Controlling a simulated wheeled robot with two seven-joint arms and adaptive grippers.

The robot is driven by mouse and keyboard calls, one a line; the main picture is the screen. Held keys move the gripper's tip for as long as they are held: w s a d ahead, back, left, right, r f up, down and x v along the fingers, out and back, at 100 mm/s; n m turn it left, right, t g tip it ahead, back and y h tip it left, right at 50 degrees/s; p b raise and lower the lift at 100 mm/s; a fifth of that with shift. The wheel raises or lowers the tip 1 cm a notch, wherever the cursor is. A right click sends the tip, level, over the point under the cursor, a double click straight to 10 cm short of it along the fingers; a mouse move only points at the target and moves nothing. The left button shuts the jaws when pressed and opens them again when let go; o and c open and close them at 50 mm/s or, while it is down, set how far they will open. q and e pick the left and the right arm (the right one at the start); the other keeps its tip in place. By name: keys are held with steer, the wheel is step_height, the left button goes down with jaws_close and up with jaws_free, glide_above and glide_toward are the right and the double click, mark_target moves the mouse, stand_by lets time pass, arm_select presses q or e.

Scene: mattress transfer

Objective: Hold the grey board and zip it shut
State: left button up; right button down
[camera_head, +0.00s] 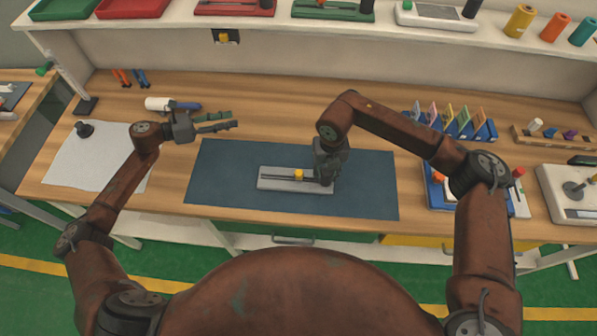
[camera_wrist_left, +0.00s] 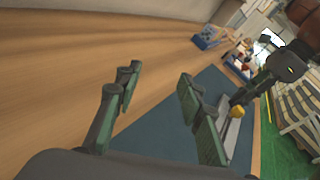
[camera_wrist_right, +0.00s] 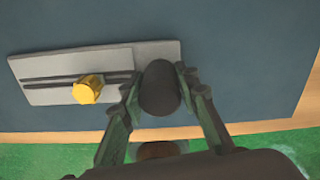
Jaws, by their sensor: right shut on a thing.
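The grey board (camera_head: 268,184) lies flat on the blue mat, with a dark slotted track along it. A yellow slider (camera_head: 298,175) sits on the track; in the right wrist view the slider (camera_wrist_right: 87,89) is near the track's right part. A dark round post (camera_wrist_right: 160,88) stands at the board's right end. My right gripper (camera_head: 325,180) comes down over that end, its fingers on both sides of the post. My left gripper (camera_head: 232,122) is open and empty, above the table behind and left of the board. The board (camera_wrist_left: 234,130) partly shows in the left wrist view.
The blue mat (camera_head: 230,165) is otherwise clear. A blue rack (camera_head: 487,132) and a blue tray (camera_head: 438,198) are at the right. A shelf runs along the back.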

arm_select(q)
steer(key=s+d+m+g+h, duration=0.1)
steer(key=s+d+m+g, duration=0.55)
steer(key=d, duration=0.35)
steer(key=m+g+y, duration=0.1)
steer(key=m+g, duration=0.3)
steer(key=m, duration=0.1)
glide_toward(298, 172)
steer(key=x, duration=0.8)
steer(key=shift+s+d, duration=0.15)
steer(key=shift+d, duration=0.2)
steer(key=shift+x, duration=0.85)
steer(key=shift+f, duration=0.1)
steer(key=shift+c, duration=0.7)
jaws_close()
steer(key=shift+a, duration=0.15)
